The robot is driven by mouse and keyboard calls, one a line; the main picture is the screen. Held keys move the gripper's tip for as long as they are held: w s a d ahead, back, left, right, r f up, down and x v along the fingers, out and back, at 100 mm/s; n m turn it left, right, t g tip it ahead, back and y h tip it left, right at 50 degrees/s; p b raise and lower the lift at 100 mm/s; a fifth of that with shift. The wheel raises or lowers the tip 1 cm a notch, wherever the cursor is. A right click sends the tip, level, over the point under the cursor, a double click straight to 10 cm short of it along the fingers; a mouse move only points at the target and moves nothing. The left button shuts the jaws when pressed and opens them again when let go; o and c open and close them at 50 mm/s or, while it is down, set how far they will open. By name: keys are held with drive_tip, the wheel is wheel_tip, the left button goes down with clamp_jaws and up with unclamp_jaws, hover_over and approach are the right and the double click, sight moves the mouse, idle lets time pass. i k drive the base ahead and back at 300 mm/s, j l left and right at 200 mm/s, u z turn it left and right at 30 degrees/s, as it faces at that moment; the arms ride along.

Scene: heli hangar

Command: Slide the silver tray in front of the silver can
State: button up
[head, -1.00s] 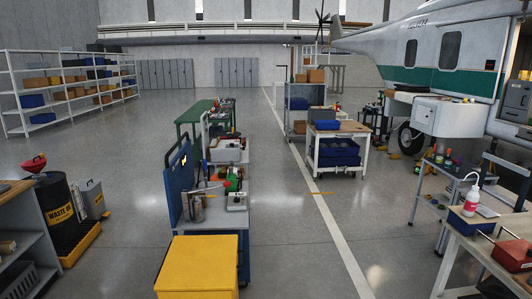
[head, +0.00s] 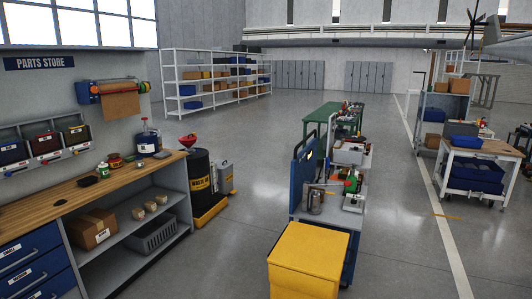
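A silver can (head: 315,201) stands upright on the top of a blue-sided cart (head: 331,219), near its left side. A small pale grey flat item (head: 353,203) lies to the right of the can, with a gap between them. It may be the silver tray, but it is too small to tell. A thin rod-like item reaches across above the can. My gripper is not in view.
A yellow box (head: 308,262) stands at the cart's near end. A wooden workbench (head: 125,182) is on the left, with a black drum (head: 201,175) beyond it. A white table (head: 476,152) stands at right. Open floor lies between bench and cart.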

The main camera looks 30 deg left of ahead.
sight(164, 154)
drive_tip(key=u, duration=1.7)
drive_tip(key=i+j+u, duration=0.45)
drive_tip(key=i+u, duration=0.2)
drive_tip(key=i+j+u, duration=0.1)
drive_tip(key=i+u, duration=0.25)
drive_tip(key=i+j, duration=0.1)
drive_tip(key=i, duration=1.05)
drive_tip(key=i+z, duration=0.4)
drive_tip(key=i+j+z, duration=0.1)
drive_tip(key=i+z, duration=1.95)
drive_tip(key=i, duration=0.25)
